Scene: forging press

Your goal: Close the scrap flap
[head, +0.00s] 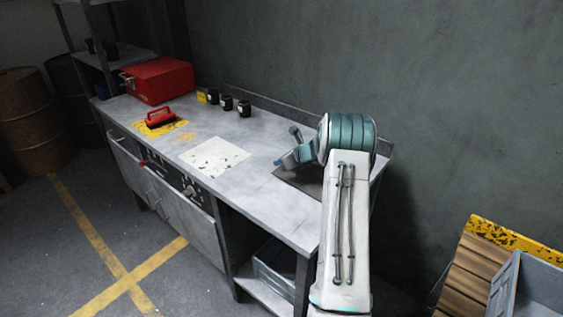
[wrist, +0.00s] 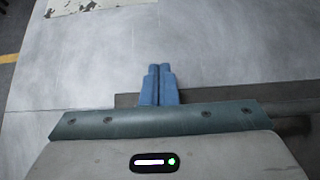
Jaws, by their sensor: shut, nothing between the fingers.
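A dark grey rectangular panel or opening (head: 303,182) lies at the right end of the metal workbench, partly hidden under my arm. It looks like the place of the scrap flap, but I cannot tell how far the flap stands open. In the wrist view a darker grey plate (wrist: 228,98) with a straight edge runs behind my fingers, and a darker patch shows at the right. My gripper (head: 281,163) is over this end of the bench, shut and empty. Its blue fingers (wrist: 158,70) lie together in the wrist view. A small grey knobbed rod (head: 296,132) stands just behind the gripper.
The bench top (head: 258,195) holds a white sheet (head: 215,157), a red-handled tool (head: 160,117) on a yellow mat, a red toolbox (head: 160,80) and several black cups (head: 227,103). A wall stands behind. A wooden pallet (head: 470,266) and grey crate (head: 538,282) are at the lower right.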

